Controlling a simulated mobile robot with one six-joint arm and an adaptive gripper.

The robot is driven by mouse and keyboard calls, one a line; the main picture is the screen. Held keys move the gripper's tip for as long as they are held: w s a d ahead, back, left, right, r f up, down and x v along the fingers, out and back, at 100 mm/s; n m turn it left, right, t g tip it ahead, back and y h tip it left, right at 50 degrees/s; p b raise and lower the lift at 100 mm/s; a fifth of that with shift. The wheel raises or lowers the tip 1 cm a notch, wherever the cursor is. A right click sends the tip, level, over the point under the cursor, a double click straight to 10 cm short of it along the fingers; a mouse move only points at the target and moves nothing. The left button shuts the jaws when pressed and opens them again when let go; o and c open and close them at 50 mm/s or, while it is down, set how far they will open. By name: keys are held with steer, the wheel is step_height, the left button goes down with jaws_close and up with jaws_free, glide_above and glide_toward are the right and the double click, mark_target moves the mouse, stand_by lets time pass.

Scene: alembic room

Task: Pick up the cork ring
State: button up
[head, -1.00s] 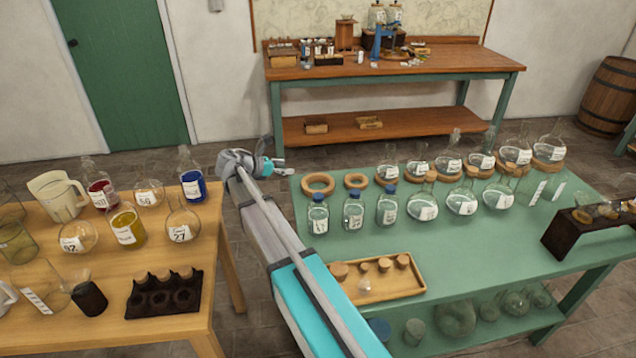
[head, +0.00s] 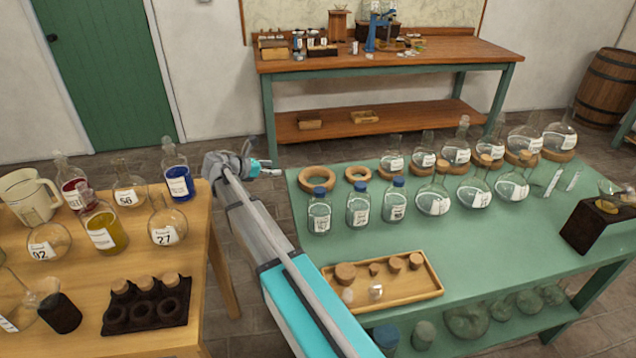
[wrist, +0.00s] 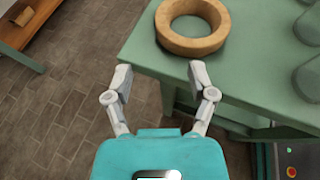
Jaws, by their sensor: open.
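A large cork ring (head: 302,179) lies flat on the green table, near its far left corner. It appears to be the thick ring (wrist: 190,46) at the table corner in the wrist view. A smaller cork ring (head: 357,180) lies to its right in the head view. My gripper (wrist: 160,73) is open and empty, its fingers spread over the floor beside the table edge. The ring is ahead of the fingertips and slightly right in the wrist view, apart from them. In the head view my gripper (head: 264,168) is left of the large ring.
Blue-capped bottles (head: 319,215) stand just in front of the rings, with several round flasks (head: 433,203) to the right. A wooden tray (head: 425,287) with corks lies nearer. A wooden table (head: 215,262) with glassware stands left, across a floor gap.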

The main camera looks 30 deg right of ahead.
steer(key=shift+d, duration=0.2)
steer(key=b, duration=0.3)
glide_toward(306, 169)
steer(key=x, duration=0.4)
steer(key=shift+s+r, duration=0.15)
steer(key=shift+s, duration=0.1)
steer(key=shift+w+d, duration=0.1)
steer(key=shift+d, duration=0.5)
steer(key=shift+w+d+f+b, duration=0.2)
steer(key=shift+d+f+b, duration=0.45)
steer(key=shift+d, duration=0.15)
steer(key=shift+w+d+f+b, duration=0.15)
steer(key=shift+d+f+b, duration=0.45)
steer(key=shift+d, duration=0.2)
steer(key=shift+w+d+f, duration=0.1)
steer(key=shift+d+f, duration=0.05)
steer(key=shift+d, duration=0.5)
